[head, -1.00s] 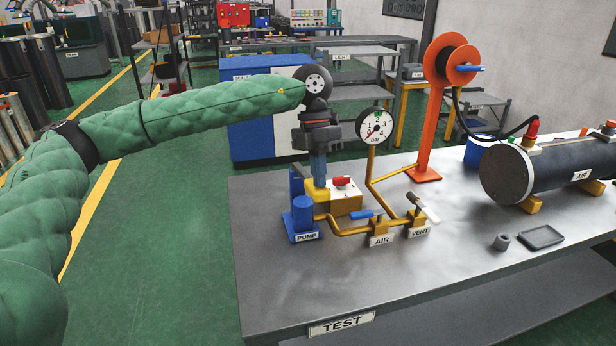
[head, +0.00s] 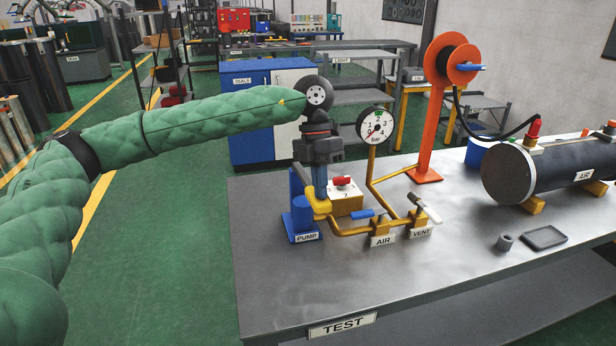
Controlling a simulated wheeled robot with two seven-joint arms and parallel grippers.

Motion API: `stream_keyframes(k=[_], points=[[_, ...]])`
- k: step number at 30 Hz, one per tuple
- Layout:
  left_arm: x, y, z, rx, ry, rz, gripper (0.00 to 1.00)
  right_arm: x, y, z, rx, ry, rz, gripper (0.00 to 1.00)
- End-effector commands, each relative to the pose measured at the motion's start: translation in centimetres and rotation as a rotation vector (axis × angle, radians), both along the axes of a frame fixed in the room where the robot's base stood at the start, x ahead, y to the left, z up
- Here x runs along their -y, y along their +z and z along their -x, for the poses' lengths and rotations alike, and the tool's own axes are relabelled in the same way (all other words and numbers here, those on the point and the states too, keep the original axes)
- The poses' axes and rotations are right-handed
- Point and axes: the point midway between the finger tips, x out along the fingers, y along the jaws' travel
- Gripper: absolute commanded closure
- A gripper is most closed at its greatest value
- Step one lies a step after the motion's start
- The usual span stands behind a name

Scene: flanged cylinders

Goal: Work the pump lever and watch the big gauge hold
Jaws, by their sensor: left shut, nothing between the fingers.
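The blue pump (head: 304,218) stands at the bench's left end with a "PUMP" label. Its yellow lever (head: 319,204) is under my left gripper (head: 319,190), which points down with shut, empty fingers. The fingertips appear to touch the lever, but their contact is partly hidden. The big white gauge (head: 375,125), marked in bar, stands on a yellow pipe behind. Its red needle is near the low end of the scale; the exact reading is too small to tell. My right gripper is out of view.
The AIR valve (head: 368,214) has a blue handle, and the VENT valve (head: 419,209) stands beside it. A red-knobbed yellow block (head: 343,197) is close right of my gripper. An orange reel stand (head: 426,140) and a dark cylinder (head: 535,170) stand farther right. The bench front is clear.

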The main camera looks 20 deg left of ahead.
Motion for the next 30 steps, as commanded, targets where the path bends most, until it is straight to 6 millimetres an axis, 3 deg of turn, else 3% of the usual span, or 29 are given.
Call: stream_keyframes(k=[8, 22, 30], points=[[0.0, -0.3, 0.0, 0.0, 0.0, 0.0, 1.0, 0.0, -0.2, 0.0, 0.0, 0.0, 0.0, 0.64], [0.3, -2.7, 0.5, -0.001, -0.001, 0.001, 1.0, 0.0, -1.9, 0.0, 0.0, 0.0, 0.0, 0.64], [0.4, -2.8, 0.5, 0.0, 0.0, 0.0, 1.0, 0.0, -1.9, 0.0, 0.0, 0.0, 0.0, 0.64]])
